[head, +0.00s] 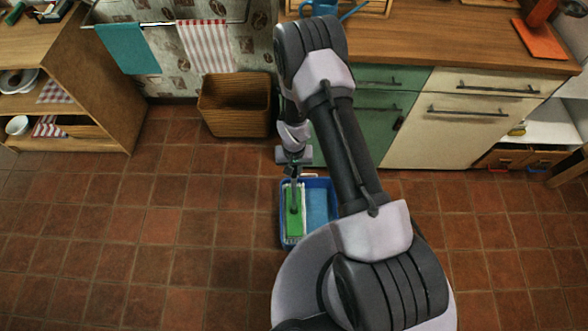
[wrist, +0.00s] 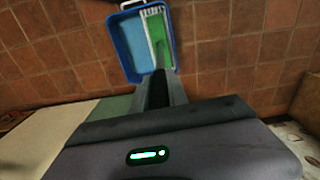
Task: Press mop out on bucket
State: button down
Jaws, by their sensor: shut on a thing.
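The blue bucket (head: 283,238) stands on the tiled floor in front of the green cabinet, partly hidden by my arm in the head view. It holds light blue water on one side and a pale slotted press on the other. The mop's green head (head: 294,212) lies over the press side, within the bucket's outline; whether it touches the press I cannot tell. The wrist view also shows the bucket (wrist: 124,50) and the green mop head (wrist: 157,30). My gripper (head: 295,168) is above the bucket, shut on the mop's handle (wrist: 159,75).
A wicker basket (head: 236,105) stands against the wall behind and left of the bucket. Green and cream cabinets (head: 455,120) stand behind and to the right. The tiled floor (head: 150,240) to the left is clear.

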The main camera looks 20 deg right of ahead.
jog(key=shift+r, duration=0.1)
notch_tip(320, 180, up, 9)
jog(key=p, duration=0.6)
dwell(0.3)
